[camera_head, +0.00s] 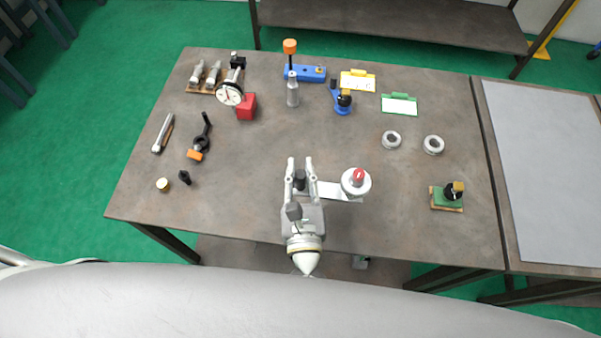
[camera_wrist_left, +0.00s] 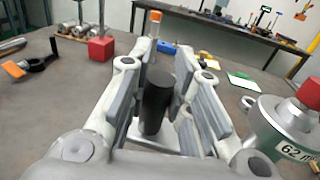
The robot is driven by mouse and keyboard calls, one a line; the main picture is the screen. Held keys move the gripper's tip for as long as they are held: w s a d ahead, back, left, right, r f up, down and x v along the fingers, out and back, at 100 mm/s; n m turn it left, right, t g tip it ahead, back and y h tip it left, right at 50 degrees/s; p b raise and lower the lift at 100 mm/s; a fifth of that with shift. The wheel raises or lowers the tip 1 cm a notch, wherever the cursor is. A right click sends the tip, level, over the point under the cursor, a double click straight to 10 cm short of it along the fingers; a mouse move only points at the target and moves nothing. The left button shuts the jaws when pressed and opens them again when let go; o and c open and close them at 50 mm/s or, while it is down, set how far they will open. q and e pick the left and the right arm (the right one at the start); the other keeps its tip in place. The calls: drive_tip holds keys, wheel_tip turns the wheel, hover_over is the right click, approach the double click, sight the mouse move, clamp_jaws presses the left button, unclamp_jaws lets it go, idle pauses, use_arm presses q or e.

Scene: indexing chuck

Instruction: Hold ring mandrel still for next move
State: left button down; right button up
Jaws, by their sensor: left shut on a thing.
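The ring mandrel (camera_head: 348,187) is a silver round body with a red top, on a pale plate (camera_head: 330,190). In the left wrist view the mandrel (camera_wrist_left: 272,128) stands at the right, partly cut off, with a label starting "62 m". A dark upright cylindrical grip (camera_head: 300,181) stands at the plate's left end. My left gripper (camera_head: 300,163) reaches over the table from the near edge and is shut on this grip, seen between its fingers in the left wrist view (camera_wrist_left: 157,98). The fingers partly hide the grip's lower part. My right gripper is not in view.
Two grey rings (camera_head: 433,145) lie right of centre. A green block with a black and yellow part (camera_head: 447,196) sits near the right edge. A dial gauge (camera_head: 229,94), red block (camera_head: 246,106) and blue fixture (camera_head: 305,73) stand farther back. The table between is mostly clear.

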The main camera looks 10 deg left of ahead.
use_arm(q)
drive_tip(key=w+f, duration=0.1)
drive_tip(key=w+f+b, duration=0.2)
drive_tip(key=w, duration=0.1)
drive_tip(key=shift+a+f, duration=0.25)
drive_tip(key=shift+f, duration=0.1)
idle(1.2)
drive_tip(key=shift+w+f+b, duration=0.25)
drive_tip(key=shift+w+b, duration=0.05)
drive_tip(key=shift+b, duration=0.15)
drive_tip(key=shift+w+a+f+b, duration=0.2)
drive_tip(key=shift+w+f+b, duration=1.1)
drive_tip(key=shift+w+f, duration=0.4)
drive_tip(key=shift+f, duration=0.1)
idle(1.0)
